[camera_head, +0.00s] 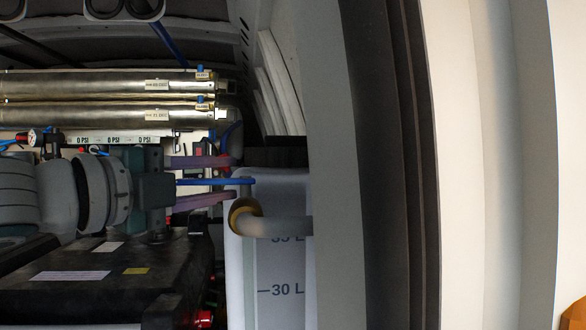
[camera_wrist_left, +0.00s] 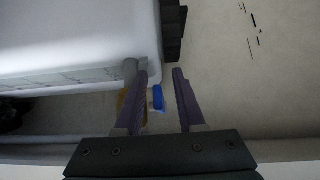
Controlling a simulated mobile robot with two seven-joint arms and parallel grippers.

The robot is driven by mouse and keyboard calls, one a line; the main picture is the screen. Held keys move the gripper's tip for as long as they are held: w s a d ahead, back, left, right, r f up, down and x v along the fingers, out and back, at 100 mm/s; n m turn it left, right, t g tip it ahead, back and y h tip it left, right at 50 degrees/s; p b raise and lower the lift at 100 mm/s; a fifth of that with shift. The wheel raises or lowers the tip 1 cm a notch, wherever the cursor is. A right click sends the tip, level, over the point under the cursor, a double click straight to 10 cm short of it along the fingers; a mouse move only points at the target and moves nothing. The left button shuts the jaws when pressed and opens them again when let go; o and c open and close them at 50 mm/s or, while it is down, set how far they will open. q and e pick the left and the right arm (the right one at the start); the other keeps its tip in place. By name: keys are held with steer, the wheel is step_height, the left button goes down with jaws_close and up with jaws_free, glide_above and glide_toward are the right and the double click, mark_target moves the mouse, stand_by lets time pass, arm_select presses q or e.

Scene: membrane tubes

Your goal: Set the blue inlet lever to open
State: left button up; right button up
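The blue inlet lever (camera_head: 213,182) is a thin bar that lies roughly level in the head view, at the top of the white tank beside a grey pipe with a yellow-brown collar (camera_head: 244,211). My left gripper (camera_head: 232,178) comes in from the left. Its two purple fingers are apart, one above and one below the lever. In the left wrist view the lever's blue end (camera_wrist_left: 158,97) shows between the open fingers (camera_wrist_left: 161,72), closer to the left finger. A gap shows to the right finger. My right gripper is not in view.
The white tank (camera_head: 276,270) with litre marks stands right of my left gripper. A black case (camera_head: 100,280) lies below my left arm. Metal tubes (camera_head: 110,114) run across behind it. A grey wall frame (camera_head: 345,200) closes off the right.

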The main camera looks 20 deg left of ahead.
arm_select(q)
jaws_close()
stand_by(0.3)
stand_by(1.2)
